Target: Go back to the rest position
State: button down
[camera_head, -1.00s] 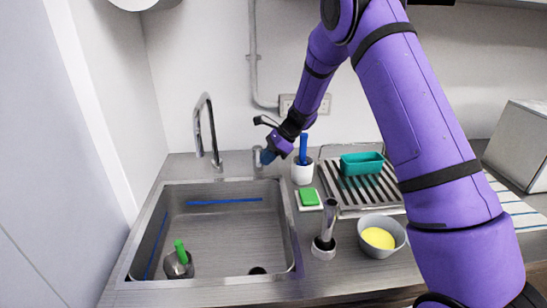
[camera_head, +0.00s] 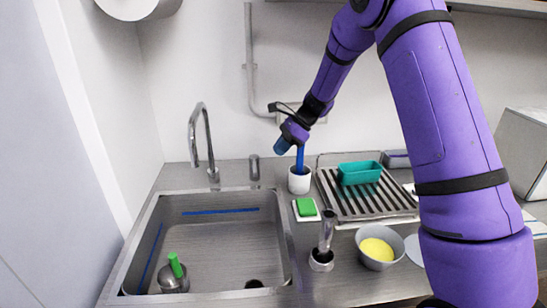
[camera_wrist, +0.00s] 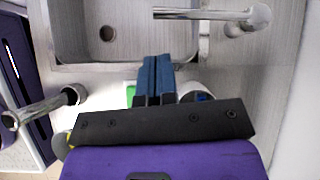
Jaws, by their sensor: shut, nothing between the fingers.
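My gripper (camera_head: 281,146) is above the counter behind the sink's right side, near the white cup (camera_head: 299,181) with a blue-handled tool in it. In the wrist view its two blue fingers (camera_wrist: 152,80) lie close together, shut, with nothing between them. The gripper overlaps the blue handle (camera_head: 300,158) in the head view; whether they touch I cannot tell. My purple arm reaches in from the upper right.
A steel sink (camera_head: 215,222) with a tall faucet (camera_head: 205,140) lies at left. To the right are a green sponge (camera_head: 307,207), a grey bowl with yellow content (camera_head: 376,249), a metal-handled tool in a holder (camera_head: 325,240), and a drying rack (camera_head: 345,206) with a teal tub (camera_head: 360,173).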

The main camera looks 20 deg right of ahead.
jog(key=s+d+r+n+t+h, duration=0.1)
jog(key=s+d+r+n+h, duration=0.15)
jog(key=s+r+n, duration=1.15)
jog(key=s+d+r+n+t+h, duration=0.1)
jog(key=s+r+n+h, duration=0.1)
jog(key=s, duration=1.1)
jog(key=s+d+r+n+t+h, duration=0.2)
jog(key=s+r+h, duration=0.1)
jog(key=s, duration=1)
jog(key=shift+s+d+r+n+t, duration=0.2)
jog(key=shift+s+r+n+t, duration=0.1)
jog(key=shift+r, duration=0.5)
